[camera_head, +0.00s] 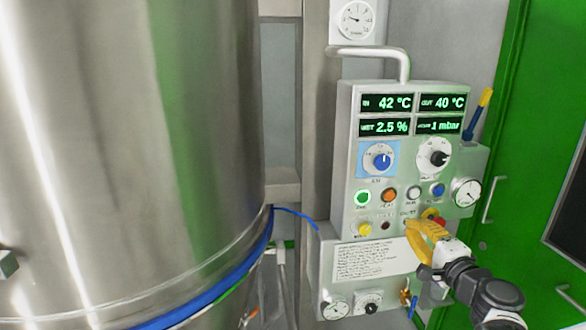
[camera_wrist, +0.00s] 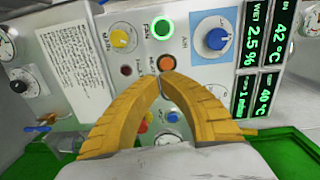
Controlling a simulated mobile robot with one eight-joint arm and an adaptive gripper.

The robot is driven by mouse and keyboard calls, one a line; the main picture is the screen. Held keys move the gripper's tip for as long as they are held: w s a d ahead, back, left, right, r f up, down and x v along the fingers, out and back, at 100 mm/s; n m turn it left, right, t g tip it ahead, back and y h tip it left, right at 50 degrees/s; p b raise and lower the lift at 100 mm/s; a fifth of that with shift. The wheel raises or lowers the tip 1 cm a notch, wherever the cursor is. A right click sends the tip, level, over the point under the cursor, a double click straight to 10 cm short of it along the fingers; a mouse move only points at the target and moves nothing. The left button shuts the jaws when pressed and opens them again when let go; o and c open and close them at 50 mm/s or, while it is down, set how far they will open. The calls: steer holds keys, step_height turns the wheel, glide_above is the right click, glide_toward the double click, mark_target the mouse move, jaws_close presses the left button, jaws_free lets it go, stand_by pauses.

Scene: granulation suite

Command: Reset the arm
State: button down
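My gripper (camera_head: 408,224) shows in the head view in front of the lower right of the grey control panel (camera_head: 345,215). Its yellow fingers point left and up towards the panel face. In the wrist view the fingertips (camera_wrist: 161,78) meet, with nothing seen between the tips. They appear just below the orange button (camera_wrist: 167,62) there; I cannot tell whether they touch the panel. The fingers partly hide a red part (camera_head: 432,213) and nearby controls. My dark wrist and arm reach in from the lower right.
The panel carries lit displays (camera_head: 385,103), a blue knob (camera_head: 382,158), a black knob (camera_head: 437,157), a lit green button (camera_head: 362,197) and a yellow knob (camera_head: 364,229). A large steel vessel (camera_head: 120,150) fills the left. A green door (camera_head: 535,110) stands right.

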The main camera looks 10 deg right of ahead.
steer(key=s+a+f+n+g+y, duration=0.1)
steer(key=s+a+f+n+g, duration=0.15)
steer(key=s+a+n, duration=0.4)
steer(key=s+a+f+n+g+y, duration=0.1)
steer(key=s+a+n+g+y, duration=0.2)
steer(key=a, duration=0.7)
steer(key=s+f+n+g+h, duration=0.2)
steer(key=s+n, duration=0.1)
steer(key=s, duration=0.3)
steer(key=s+f+n+g+h, duration=0.2)
steer(key=s+n+g+h, duration=0.1)
steer(key=s, duration=0.3)
steer(key=shift+s+n, duration=0.25)
steer(key=shift+n, duration=0.3)
